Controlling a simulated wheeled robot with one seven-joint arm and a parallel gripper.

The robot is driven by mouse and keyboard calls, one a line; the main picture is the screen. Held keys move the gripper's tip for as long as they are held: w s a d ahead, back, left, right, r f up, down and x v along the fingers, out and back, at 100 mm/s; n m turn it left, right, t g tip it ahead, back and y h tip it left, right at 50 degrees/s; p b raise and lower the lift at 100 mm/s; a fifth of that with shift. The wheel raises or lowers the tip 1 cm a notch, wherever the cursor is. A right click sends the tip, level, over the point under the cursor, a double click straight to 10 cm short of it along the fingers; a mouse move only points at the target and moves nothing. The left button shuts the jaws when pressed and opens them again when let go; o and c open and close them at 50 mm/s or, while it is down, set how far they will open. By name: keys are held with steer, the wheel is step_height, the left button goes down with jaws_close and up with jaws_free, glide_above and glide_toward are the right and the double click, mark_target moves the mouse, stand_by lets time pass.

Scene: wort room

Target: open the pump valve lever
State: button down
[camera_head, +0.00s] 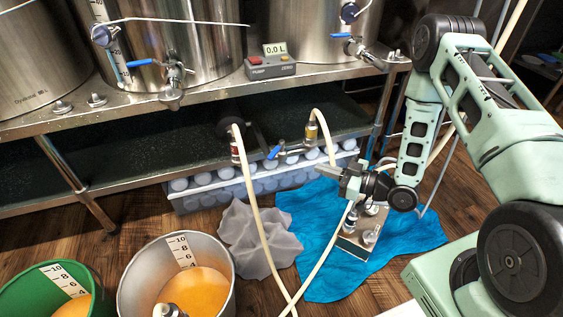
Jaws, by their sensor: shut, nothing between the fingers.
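The pump valve lever (274,153) is a small blue handle on a metal valve (291,151) under the steel bench. It points down and to the left in the picture. Pale hoses join the fittings on both sides of the valve. My gripper (326,171) is shut and empty, to the right of the lever and a little lower in the picture, with its fingertips facing left. A gap shows between the fingertips and the lever. The dark pump body behind the valve is mostly lost in shadow.
Hoses (259,215) cross the floor left of my gripper. A metal block with fittings (351,246) sits on a blue cloth (310,267) below it. A crate (195,201) stands under the shelf. The steel bench (213,110) overhangs the valve. Buckets (135,292) stand front left.

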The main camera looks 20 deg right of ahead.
mark_target(273, 157)
steer(key=shift+y, duration=0.5)
steer(key=b+x, duration=0.3)
steer(key=x, duration=0.2)
steer(key=b+x, duration=0.3)
steer(key=x, duration=0.3)
steer(key=shift+a, duration=0.45)
steer(key=shift+a+m+t+h, duration=0.4)
steer(key=shift+m+t+h, duration=0.3)
steer(key=shift+w+a+r+m+t+h+p, duration=0.1)
steer(key=shift+a+m+t+h+p, duration=0.25)
steer(key=shift+m+t+h+p, duration=0.25)
steer(key=shift+w+a+r+m+t+h+p, duration=0.15)
steer(key=shift+a+m+t+h+p, duration=0.2)
steer(key=shift+h, duration=0.35)
steer(key=shift+w+a+f+p, duration=0.1)
steer(key=shift+w+a+p, duration=0.5)
steer(key=shift+a+p, duration=0.15)
steer(key=shift+w+a+f+p, duration=0.1)
steer(key=shift+w+a+p, duration=0.35)
steer(key=shift+w, duration=0.1)
steer(key=shift+w+a, duration=0.1)
steer(key=shift+w, duration=0.05)
